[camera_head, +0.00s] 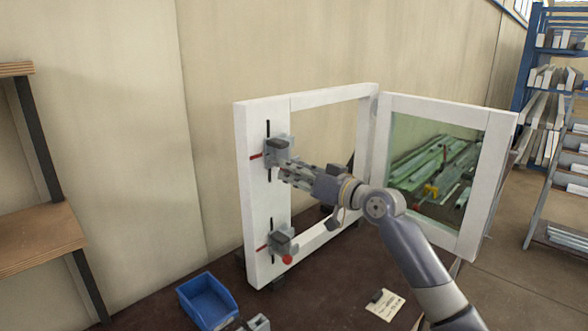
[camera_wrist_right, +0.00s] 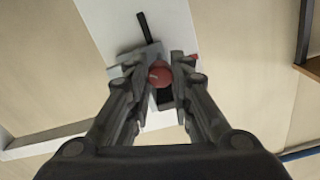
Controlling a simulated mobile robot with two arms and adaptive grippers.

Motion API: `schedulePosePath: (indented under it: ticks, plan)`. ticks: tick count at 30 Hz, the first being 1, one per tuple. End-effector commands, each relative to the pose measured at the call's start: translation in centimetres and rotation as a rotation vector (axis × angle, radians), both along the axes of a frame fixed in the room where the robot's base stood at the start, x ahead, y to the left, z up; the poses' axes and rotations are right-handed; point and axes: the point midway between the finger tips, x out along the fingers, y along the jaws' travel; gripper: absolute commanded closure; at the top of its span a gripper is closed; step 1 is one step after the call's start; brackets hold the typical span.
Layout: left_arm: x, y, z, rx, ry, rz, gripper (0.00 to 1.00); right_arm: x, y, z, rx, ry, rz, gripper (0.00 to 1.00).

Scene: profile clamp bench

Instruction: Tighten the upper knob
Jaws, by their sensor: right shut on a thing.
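The upper clamp (camera_head: 277,148) is a grey block on the left post of the white frame (camera_head: 254,205), beside red and black marks. My right gripper (camera_head: 285,172) reaches it from the right and hides its knob in the head view. In the right wrist view, the round red upper knob (camera_wrist_right: 160,74) sits between the fingertips of my right gripper (camera_wrist_right: 165,72), which is shut on it. The lower clamp (camera_head: 282,240) is on the same post, with its red knob (camera_head: 287,259) in plain view. My left gripper is not in view.
A hinged glazed panel (camera_head: 490,185) stands open on the right, near my right arm. A blue bin (camera_head: 207,300), a grey object cut off by the bottom edge, and a white tag (camera_head: 385,304) lie on the dark bench. Wooden shelves (camera_head: 40,235) stand left.

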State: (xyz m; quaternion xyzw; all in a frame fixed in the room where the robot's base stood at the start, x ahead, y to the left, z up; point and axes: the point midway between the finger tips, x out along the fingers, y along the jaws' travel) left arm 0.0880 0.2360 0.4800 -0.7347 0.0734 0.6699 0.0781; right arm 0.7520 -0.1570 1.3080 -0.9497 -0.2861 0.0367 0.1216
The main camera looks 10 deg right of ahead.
Motion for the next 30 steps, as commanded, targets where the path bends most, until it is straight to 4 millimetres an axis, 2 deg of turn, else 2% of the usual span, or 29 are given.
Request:
schedulePosePath:
  ticks: [18,30]
  plan:
    - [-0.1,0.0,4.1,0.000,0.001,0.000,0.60,0.0,0.1,0.3,0.481,0.320,-0.001,1.00]
    - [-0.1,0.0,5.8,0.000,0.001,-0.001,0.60,0.0,0.1,0.2,0.685,0.455,0.000,1.00]
